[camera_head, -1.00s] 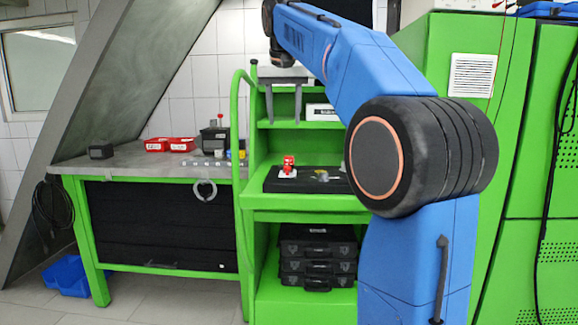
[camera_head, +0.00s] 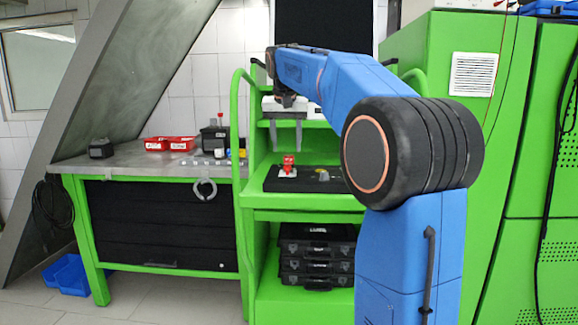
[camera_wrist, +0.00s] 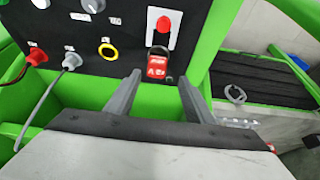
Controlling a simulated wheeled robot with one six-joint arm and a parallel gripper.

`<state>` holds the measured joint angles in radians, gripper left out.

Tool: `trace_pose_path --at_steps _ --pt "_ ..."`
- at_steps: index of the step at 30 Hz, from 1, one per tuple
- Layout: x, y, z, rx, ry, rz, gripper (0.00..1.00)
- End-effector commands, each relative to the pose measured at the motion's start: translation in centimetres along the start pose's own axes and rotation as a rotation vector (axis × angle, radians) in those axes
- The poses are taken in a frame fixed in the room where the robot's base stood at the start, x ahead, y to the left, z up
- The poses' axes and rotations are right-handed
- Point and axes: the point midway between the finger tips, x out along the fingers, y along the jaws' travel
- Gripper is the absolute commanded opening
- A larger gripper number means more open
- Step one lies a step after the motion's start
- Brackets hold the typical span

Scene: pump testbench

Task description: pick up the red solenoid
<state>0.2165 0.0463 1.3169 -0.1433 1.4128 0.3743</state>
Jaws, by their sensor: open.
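The red solenoid (camera_head: 288,159) stands on a small white plate on a black board (camera_head: 325,187) on the green cart's shelf. In the wrist view its red block with white lettering (camera_wrist: 157,68) shows near the fingertips, with a red round part on the white plate (camera_wrist: 164,28) beyond it. My gripper (camera_head: 287,150) is open, its two grey fingers pointing down just above the solenoid. In the wrist view my gripper (camera_wrist: 160,78) has one finger to each side of the red block. No contact shows; the exact height gap cannot be told.
Green cart rails (camera_head: 241,150) rise beside the shelf. A grey workbench (camera_head: 120,165) with red bins stands left.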

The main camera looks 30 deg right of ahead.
Motion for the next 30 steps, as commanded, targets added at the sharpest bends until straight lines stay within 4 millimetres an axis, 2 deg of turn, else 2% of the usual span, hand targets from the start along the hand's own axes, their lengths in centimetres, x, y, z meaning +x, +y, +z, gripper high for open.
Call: trace_pose_path --at_steps 5,15,25,26,30 --pt "0.9 0.1 0.1 0.0 -0.001 0.0 0.48" --pt "5.0 0.7 0.3 -0.001 0.0 0.0 0.48" --pt "5.8 0.7 0.3 0.0 0.001 -0.001 0.48" --pt "5.8 0.7 0.3 0.0 0.001 -0.001 0.46" --pt "5.7 0.7 0.3 0.0 0.001 -0.001 0.13"
